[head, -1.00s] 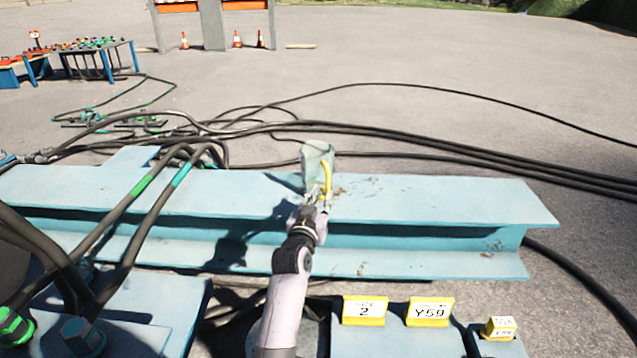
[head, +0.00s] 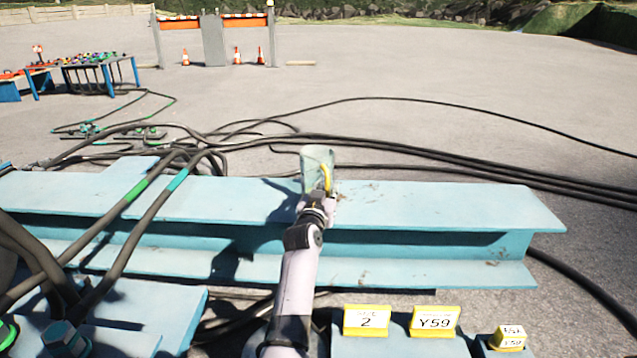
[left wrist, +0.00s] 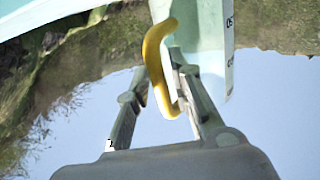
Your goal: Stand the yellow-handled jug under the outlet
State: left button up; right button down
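The pale, translucent jug (head: 316,160) with a yellow handle (head: 327,176) shows at the middle of the head view, over the far edge of the blue beam. Whether its base touches the beam is hidden. My left gripper (head: 322,193) is at the handle, on the near side of the jug. In the left wrist view the handle (left wrist: 154,60) lies between the two fingers, which look closed on it; part of the jug (left wrist: 208,50) with dark markings shows behind. I cannot make out the outlet. My right gripper is not in view.
The long blue I-beam (head: 450,205) runs across the front; its top is clear to the right. Dark hoses (head: 420,150) lie behind it and cross its left part. Yellow-framed labels (head: 436,320) stand in front. A blue table (head: 98,62) and orange cones (head: 238,57) are far off.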

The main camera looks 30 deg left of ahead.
pick_arm(q)
grip_shut()
jog(key=shift+r, duration=0.1)
dwell(0.5)
